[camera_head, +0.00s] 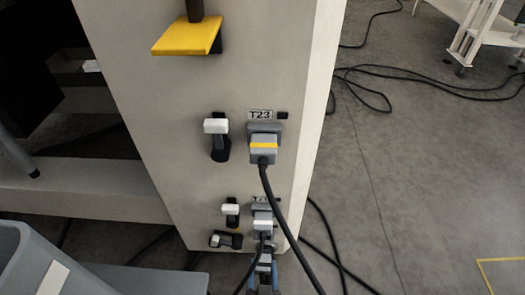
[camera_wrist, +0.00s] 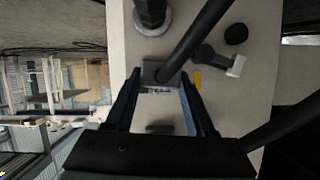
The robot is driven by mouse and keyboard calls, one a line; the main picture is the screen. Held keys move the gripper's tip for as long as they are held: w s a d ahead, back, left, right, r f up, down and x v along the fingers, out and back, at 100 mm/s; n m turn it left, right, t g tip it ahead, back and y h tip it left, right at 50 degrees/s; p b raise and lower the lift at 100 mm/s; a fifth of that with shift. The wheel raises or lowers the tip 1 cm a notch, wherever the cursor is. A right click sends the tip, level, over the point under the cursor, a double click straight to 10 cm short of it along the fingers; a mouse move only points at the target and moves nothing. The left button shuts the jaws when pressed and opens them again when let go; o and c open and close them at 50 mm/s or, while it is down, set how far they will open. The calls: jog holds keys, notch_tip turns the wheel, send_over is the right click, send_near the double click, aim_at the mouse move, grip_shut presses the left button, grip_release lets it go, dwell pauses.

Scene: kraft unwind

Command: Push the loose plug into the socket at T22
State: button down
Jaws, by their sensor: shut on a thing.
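The pale post carries a socket labelled T23 (camera_head: 263,128), with a grey yellow-banded plug (camera_head: 263,147) in it. Below is a second socket (camera_head: 262,206), its label partly covered. A grey plug with a white band (camera_head: 262,225) sits there, its black cable hanging down. My gripper (camera_head: 265,275), with blue fingers, is low at the front of the post. In the wrist view its fingers (camera_wrist: 160,103) flank a grey plug-like block (camera_wrist: 149,71) with a small, unreadable label beside it. I cannot tell whether the block is seated. Its lower part in the head view is hidden.
Black and white levers (camera_head: 217,137) stand left of the sockets; a lower one (camera_head: 226,240) lies sideways. A thick black cable (camera_wrist: 198,38) crosses the wrist view. A yellow ledge (camera_head: 187,36) juts out above. A grey bin (camera_head: 35,265) is lower left. Floor at right is open, with cables.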

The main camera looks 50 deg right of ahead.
aim_at(264, 254)
jog(key=shift+w+d, duration=0.85)
jog(key=shift+d, duration=0.1)
jog(key=shift+w+d+p, duration=0.65)
jog(key=shift+d+p, duration=0.15)
jog(key=shift+p, duration=0.1)
dwell(2.1)
jog(key=shift+c, duration=0.9)
grip_release()
jog(key=shift+s+r, duration=0.1)
jog(key=p+v, duration=0.7)
jog(key=v, duration=0.5)
jog(key=shift+s+a, duration=0.25)
jog(key=shift+a, duration=0.05)
jog(key=shift+r, duration=0.15)
